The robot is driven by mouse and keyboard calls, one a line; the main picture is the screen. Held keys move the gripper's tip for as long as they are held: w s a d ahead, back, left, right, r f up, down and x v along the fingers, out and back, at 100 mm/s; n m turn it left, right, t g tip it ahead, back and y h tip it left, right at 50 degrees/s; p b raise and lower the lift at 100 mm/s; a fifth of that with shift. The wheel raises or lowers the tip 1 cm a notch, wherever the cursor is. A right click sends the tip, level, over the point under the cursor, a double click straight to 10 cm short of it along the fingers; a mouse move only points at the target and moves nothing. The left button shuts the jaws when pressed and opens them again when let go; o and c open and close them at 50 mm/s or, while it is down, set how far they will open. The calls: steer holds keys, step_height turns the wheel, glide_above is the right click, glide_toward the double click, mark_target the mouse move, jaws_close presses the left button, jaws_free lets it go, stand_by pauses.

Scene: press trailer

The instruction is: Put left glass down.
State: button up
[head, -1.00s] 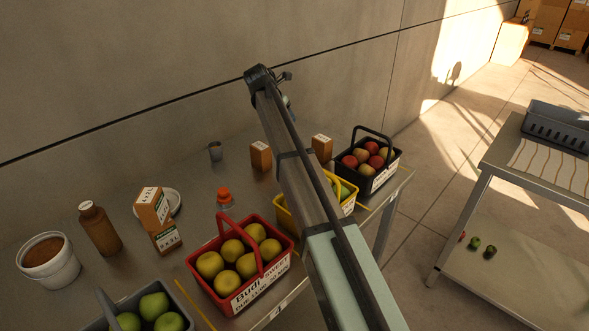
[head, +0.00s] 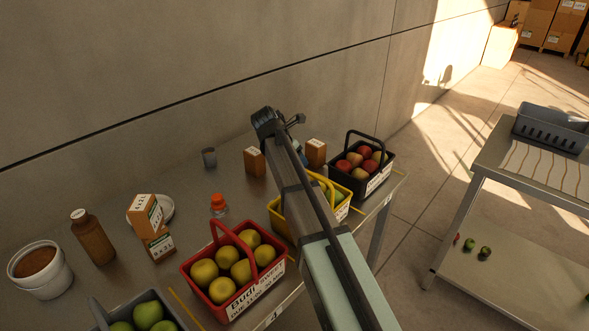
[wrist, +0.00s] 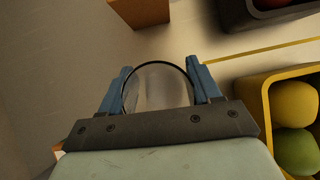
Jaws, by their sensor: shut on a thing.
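My gripper (wrist: 161,71) is shut on a clear glass (wrist: 158,92) in the wrist view, with a blue finger on each side. I look down on its round rim, and a pale grey surface lies beyond. In the head view my arm hides most of the gripper; a bit of blue (head: 303,158) shows beside the arm. I cannot tell whether the held glass touches the table. Another small grey glass (head: 209,158) stands upright on the metal table (head: 190,198) near the wall, left of my arm.
A carton (head: 254,162) and another carton (head: 316,152) stand either side of my arm. A yellow basket (head: 283,224), a black basket (head: 378,181) and a red basket (head: 205,290) line the front edge.

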steer(key=shift+f, duration=2.15)
steer(key=shift+f, duration=0.15)
steer(key=o, duration=1.1)
steer(key=v, duration=1.2)
steer(key=shift+w, duration=0.1)
